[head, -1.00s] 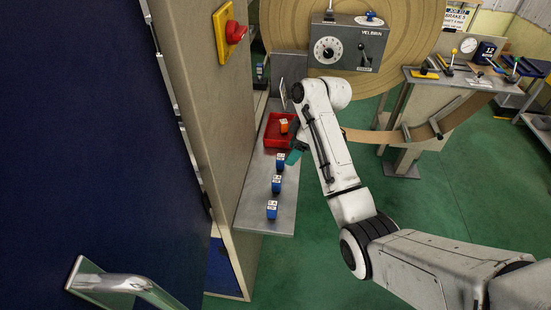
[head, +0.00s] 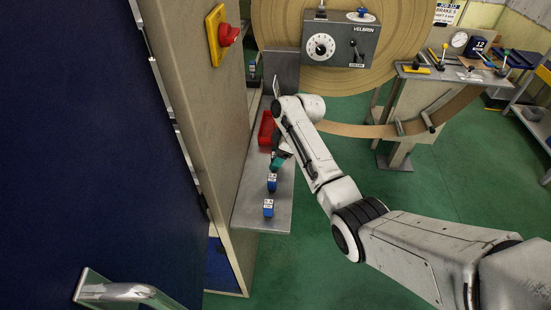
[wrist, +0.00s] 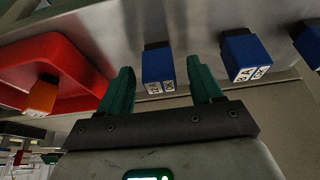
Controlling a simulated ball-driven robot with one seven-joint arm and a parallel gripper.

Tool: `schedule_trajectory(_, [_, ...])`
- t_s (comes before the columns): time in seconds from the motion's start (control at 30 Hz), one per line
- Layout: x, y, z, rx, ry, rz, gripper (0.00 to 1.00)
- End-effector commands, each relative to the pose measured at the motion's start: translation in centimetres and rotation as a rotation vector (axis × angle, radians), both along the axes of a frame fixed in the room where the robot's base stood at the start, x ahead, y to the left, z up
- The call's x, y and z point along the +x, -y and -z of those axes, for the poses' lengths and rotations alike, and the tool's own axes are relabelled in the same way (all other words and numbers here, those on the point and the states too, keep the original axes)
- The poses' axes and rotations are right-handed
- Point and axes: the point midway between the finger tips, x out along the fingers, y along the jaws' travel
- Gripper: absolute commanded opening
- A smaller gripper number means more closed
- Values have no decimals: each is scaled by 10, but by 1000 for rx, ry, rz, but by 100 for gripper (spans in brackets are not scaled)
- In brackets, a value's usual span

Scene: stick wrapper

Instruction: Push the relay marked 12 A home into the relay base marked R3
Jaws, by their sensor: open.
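Several blue relays with white labels stand in a row on a grey metal shelf (head: 252,217). In the wrist view, one blue relay (wrist: 158,64) lies between the two green fingers of my gripper (wrist: 161,67), with a gap on each side. My gripper (head: 278,162) is open over the shelf and hides this relay in the head view. A second blue relay (wrist: 241,54) stands to its right and appears to read 8 A; a third (wrist: 311,44) is cut off at the edge. I cannot read the other labels surely. The base marked R3 cannot be made out.
A red tray (wrist: 78,62) with an orange relay (wrist: 42,96) lies left of the fingers in the wrist view. A beige cabinet wall (head: 205,110) with a red button (head: 229,34) borders the shelf. A blue door (head: 75,150) with a metal handle fills the left.

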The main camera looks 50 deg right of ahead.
Motion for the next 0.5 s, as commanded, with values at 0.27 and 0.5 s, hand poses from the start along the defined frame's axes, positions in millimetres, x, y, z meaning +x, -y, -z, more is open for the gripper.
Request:
schedule_trajectory(0.27, [4, -3, 13, -1, 1, 0, 65])
schedule_trajectory(0.5, [4, -3, 12, 0, 0, 1, 53])
